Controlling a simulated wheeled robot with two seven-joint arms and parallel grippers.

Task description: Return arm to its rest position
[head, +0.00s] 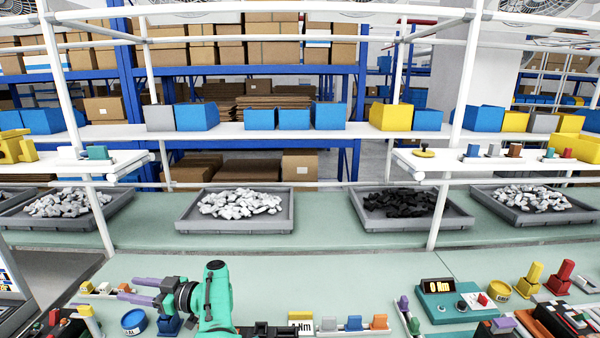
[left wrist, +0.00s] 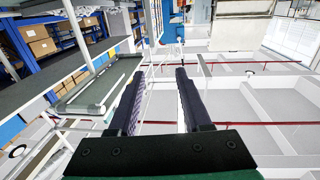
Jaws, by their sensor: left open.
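My left gripper (head: 130,289) is low at the left of the head view, at the end of my green arm. Its two purple fingers point left and stand apart, with nothing between them. A blue block and a blue round container (head: 134,321) lie close to it in the picture; I cannot tell if it touches either. In the left wrist view my left gripper (left wrist: 160,76) shows two dark fingers spread with an empty gap. My right gripper does not show in either view.
A teal tester (head: 458,307) with a "0 Nm" display stands at the right, near yellow and red pieces. A row of small coloured parts (head: 352,324) lies at the front. Grey trays (head: 236,226) of parts stand behind. The mat's middle (head: 330,280) is clear.

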